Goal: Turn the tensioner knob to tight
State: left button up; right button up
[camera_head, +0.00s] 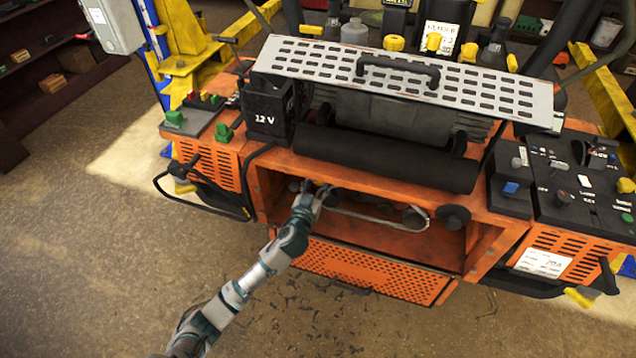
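The orange mower (360,270) is tilted up, with an open bay across its front. Inside the bay a belt (368,218) runs around several dark pulleys. A dark round knob (453,217) sits at the right of the bay and may be the tensioner knob; no marking on it can be read. My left gripper (320,192) reaches into the left part of the bay, at the belt's left end. Its fingers are small and dark there, and I cannot tell whether they hold anything. What lies behind them is hidden. My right gripper is not in view.
A black roller (385,158) and a slotted metal cover with a handle (400,75) overhang the bay. A 12 V battery (270,105) stands at the left. A black control panel (570,190) is at the right.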

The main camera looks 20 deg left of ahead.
pick_arm(q)
grip_shut()
jog(key=m+p, duration=0.8)
jog(key=m, duration=0.9)
jog(key=shift+a+m+p, duration=0.1)
jog(key=shift+m+p, duration=0.25)
jog(key=shift+m, duration=0.05)
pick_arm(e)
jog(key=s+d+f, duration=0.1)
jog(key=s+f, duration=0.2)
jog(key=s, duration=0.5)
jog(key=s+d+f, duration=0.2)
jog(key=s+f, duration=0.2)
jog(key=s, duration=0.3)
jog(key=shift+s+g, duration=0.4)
pick_arm(q)
jog(key=shift+s+f, duration=0.1)
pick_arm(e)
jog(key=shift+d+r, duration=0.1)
pick_arm(q)
jog(key=o, duration=0.5)
grip_release()
jog(key=shift+o, duration=1)
